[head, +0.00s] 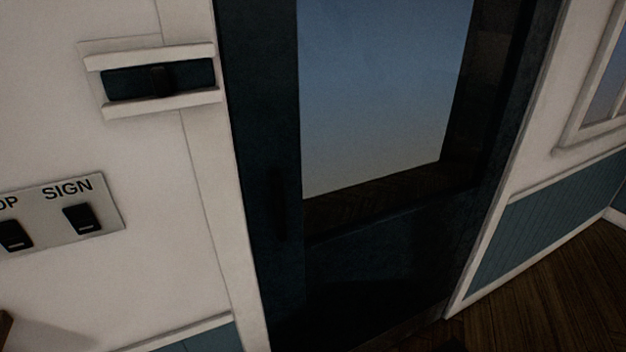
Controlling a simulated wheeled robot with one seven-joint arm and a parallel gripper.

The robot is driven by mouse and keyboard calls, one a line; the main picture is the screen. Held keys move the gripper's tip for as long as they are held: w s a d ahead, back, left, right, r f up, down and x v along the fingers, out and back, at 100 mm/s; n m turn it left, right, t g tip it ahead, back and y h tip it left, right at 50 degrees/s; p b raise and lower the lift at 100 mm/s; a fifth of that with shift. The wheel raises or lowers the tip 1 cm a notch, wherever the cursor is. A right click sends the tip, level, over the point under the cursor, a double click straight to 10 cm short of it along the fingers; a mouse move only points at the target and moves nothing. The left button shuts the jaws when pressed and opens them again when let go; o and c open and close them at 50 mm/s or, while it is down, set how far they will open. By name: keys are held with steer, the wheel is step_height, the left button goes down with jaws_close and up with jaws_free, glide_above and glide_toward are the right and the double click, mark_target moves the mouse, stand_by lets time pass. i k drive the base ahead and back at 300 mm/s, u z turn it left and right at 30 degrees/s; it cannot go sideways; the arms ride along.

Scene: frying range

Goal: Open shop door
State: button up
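The shop door (265,120) is dark blue with a large glass pane (385,90) and stands in a white frame in the middle of the head view. It looks shut, but its far edge is too dark to be sure. A dark upright handle (278,205) is on its left side, hard to see against the dark door. A bolt-like slider (125,83) with a dark knob sits between two white rails on the wall left of the door. My gripper is not in view.
A switch plate (110,205) with two black switches is on the left wall; one is labelled SIGN, the other label is cut off. Right of the door are blue panelling (545,225) and a window frame (600,130). Wooden floor (560,290) shows clear at lower right.

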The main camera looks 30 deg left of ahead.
mark_target(370, 283)
steer(key=z, duration=1.9)
steer(key=k, duration=0.35)
steer(key=u, duration=2.65)
steer(key=i, duration=0.45)
steer(key=z, duration=0.1)
